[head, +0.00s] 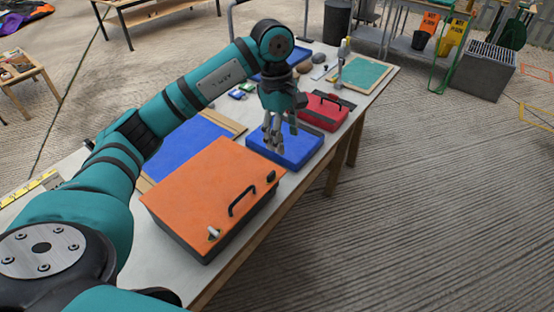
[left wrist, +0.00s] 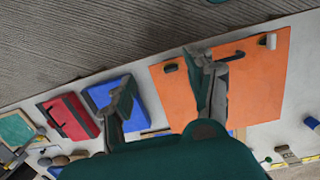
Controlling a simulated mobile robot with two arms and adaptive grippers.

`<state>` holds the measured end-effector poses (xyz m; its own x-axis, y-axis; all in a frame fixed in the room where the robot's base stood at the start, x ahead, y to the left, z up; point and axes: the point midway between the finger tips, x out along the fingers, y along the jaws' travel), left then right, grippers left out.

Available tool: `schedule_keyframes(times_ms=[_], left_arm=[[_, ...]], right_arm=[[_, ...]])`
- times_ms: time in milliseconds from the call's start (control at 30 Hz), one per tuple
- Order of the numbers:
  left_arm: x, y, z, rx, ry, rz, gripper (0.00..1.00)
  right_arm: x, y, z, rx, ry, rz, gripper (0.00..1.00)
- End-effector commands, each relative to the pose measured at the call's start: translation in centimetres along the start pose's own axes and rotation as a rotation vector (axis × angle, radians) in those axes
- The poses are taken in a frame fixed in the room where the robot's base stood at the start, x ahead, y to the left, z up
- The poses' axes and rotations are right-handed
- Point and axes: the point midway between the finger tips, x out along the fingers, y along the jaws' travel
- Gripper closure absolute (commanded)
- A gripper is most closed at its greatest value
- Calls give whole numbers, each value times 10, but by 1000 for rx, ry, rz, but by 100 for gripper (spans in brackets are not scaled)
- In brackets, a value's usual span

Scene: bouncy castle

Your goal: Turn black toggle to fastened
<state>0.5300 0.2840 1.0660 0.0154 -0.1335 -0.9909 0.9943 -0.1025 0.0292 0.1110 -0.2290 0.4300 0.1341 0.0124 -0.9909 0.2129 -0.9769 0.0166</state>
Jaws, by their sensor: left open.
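The orange-lidded box (head: 195,175) sits on the long table, with a black handle (head: 242,200) on its lid. The black toggle (head: 271,176) is a small dark piece at the lid's far right corner. It also shows in the left wrist view (left wrist: 170,68), near the lid's edge. A pale toggle (head: 213,234) is at the near corner. My left gripper (head: 281,139) is open and empty above the blue tray, just beyond the black toggle and apart from it. In the left wrist view the toggle shows between the fingers (left wrist: 162,70). My right gripper is not in view.
The blue tray (head: 312,152) is beyond the orange box. A red case (head: 326,108) and a green board (head: 365,72) stand farther along the table. A blue panel (head: 190,145) lies left of the box.

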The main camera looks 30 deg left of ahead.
Motion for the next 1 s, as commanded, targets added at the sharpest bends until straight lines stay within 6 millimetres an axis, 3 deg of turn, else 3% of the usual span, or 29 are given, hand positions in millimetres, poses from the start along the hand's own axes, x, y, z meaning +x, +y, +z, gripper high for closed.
schedule_keyframes(times_ms=[33, 100, 267, 1000], left_arm=[[-15, -1, -18, -12, 60, -8, 44], [-24, -3, -32, -23, 111, -21, 44], [-16, -5, -41, -27, 135, -33, 44], [126, -10, -57, -27, 130, -32, 44]], right_arm=[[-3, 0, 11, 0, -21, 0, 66], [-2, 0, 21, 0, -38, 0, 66], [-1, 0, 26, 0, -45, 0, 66], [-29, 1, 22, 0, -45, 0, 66]])
